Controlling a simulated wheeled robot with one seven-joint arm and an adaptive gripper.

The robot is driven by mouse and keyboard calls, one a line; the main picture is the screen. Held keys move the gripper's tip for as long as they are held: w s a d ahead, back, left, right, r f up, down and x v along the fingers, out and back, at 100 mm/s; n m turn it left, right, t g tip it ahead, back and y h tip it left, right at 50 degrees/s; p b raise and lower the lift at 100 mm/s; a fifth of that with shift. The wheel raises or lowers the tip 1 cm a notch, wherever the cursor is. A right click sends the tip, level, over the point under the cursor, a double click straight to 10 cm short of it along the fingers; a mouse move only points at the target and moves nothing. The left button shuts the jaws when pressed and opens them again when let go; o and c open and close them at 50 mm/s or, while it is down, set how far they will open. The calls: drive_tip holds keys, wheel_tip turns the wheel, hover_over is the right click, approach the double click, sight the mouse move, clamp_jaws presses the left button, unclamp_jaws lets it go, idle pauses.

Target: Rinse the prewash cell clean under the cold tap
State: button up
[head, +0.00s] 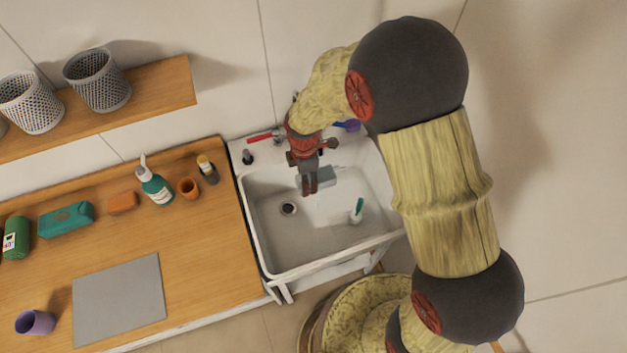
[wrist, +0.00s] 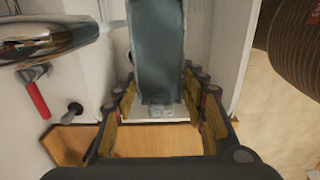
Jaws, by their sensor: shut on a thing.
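The prewash cell, a grey-blue box (head: 325,177), is held over the white sink basin (head: 270,245), below the tap area. In the wrist view the cell (wrist: 158,55) stands large between the fingers. My gripper (head: 309,188) is shut on it; its fingers (wrist: 162,100) also show in the wrist view on both sides of the cell. The cold tap's blue handle (head: 349,125) shows at the sink's back right, partly behind my arm. The red handle (head: 262,137) is at the back left, and shows in the wrist view (wrist: 38,97) below the chrome tap (wrist: 50,38). I cannot tell whether water runs.
A small green-and-white brush (head: 357,211) is in the basin, right of the drain (head: 288,208). The wooden counter (head: 205,265) on the left holds a spray bottle (head: 155,187), an orange cup (head: 188,187) and a grey mat (head: 120,300). A shelf (head: 165,90) with mesh baskets is above.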

drive_tip(key=s+a+r+p, duration=0.1)
drive_tip(key=s+r+p, duration=0.3)
drive_tip(key=s+r, duration=0.1)
drive_tip(key=shift+a+r, duration=0.25)
drive_tip(key=shift+r, duration=0.3)
idle(0.4)
idle(0.7)
